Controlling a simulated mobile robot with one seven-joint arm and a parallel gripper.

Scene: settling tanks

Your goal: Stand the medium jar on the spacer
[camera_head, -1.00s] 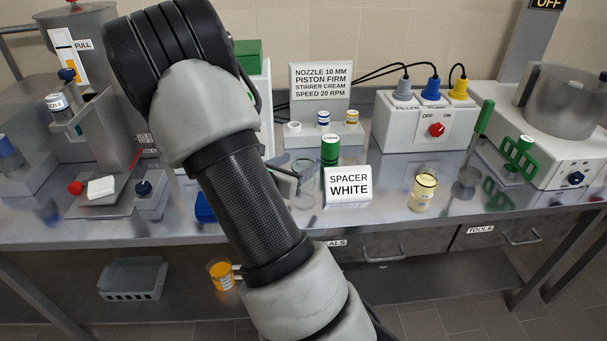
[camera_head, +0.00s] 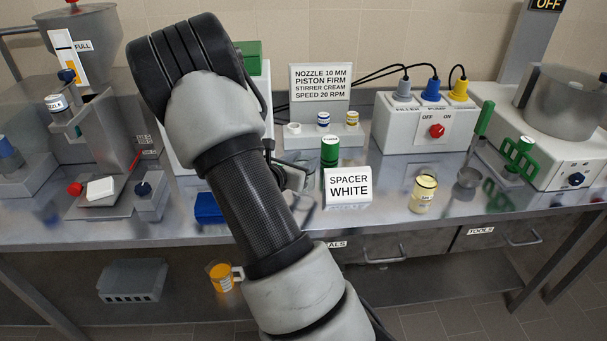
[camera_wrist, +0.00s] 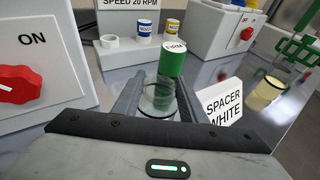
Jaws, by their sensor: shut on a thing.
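My gripper (camera_wrist: 158,88) is shut on a clear, greenish glass jar (camera_wrist: 157,100), which I take to be the medium jar. The jar stands between the fingers near the counter; whether it touches the counter I cannot tell. In the head view my arm hides most of the gripper and jar.
A green cylinder (camera_head: 329,151) stands just behind the jar. The sign stands close to its right. A jar of cream (camera_head: 423,193) is further right. A white box with a red knob (camera_wrist: 25,85) flanks the gripper on the left. Counter between sign and cream jar is clear.

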